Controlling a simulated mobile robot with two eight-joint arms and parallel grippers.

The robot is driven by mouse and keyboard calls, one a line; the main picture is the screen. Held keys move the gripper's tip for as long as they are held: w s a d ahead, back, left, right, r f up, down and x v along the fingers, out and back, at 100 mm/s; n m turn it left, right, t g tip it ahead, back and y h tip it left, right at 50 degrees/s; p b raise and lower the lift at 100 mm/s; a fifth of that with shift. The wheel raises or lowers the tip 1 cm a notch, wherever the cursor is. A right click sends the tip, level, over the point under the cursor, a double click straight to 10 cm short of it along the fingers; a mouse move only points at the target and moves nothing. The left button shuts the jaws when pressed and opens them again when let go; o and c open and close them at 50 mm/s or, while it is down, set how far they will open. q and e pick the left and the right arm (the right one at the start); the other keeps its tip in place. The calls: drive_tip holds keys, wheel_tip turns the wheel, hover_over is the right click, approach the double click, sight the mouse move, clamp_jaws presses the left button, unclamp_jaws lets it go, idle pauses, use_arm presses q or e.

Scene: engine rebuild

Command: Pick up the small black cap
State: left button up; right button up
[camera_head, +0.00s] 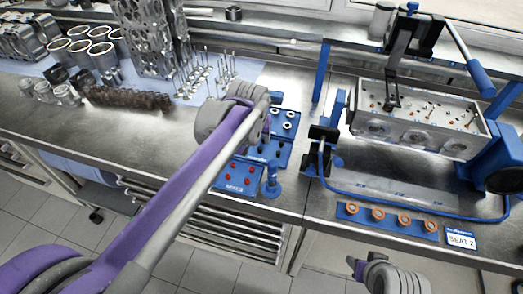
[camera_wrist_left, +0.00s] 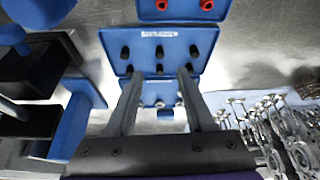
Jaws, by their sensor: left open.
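Several small black caps stand in two rows on a blue tray (camera_wrist_left: 142,40) in the left wrist view; one is the middle cap (camera_wrist_left: 160,52). My left gripper (camera_wrist_left: 157,76) is open, its two fingers spread over the near row. A near-row cap (camera_wrist_left: 160,69) shows between the fingertips, and none is visibly gripped. In the head view the left wrist and arm cover much of the blue tray (camera_head: 285,152), and the fingertips are hidden. My right gripper (camera_head: 357,268) is low at the bottom right, in front of the bench, apart from the caps; its jaws are too small to read.
Red caps (camera_head: 232,178) sit on the front blue tray part. A blue post (camera_head: 271,184) stands close beside it. Valves (camera_head: 205,75) stand behind left. A blue fixture with a cylinder head (camera_head: 415,120) fills the right. Bare bench (camera_head: 120,125) lies left.

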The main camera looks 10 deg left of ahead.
sight(260, 148)
use_arm(q)
drive_tip(key=x, duration=0.7)
drive_tip(key=shift+f, duration=0.25)
clamp_jaws()
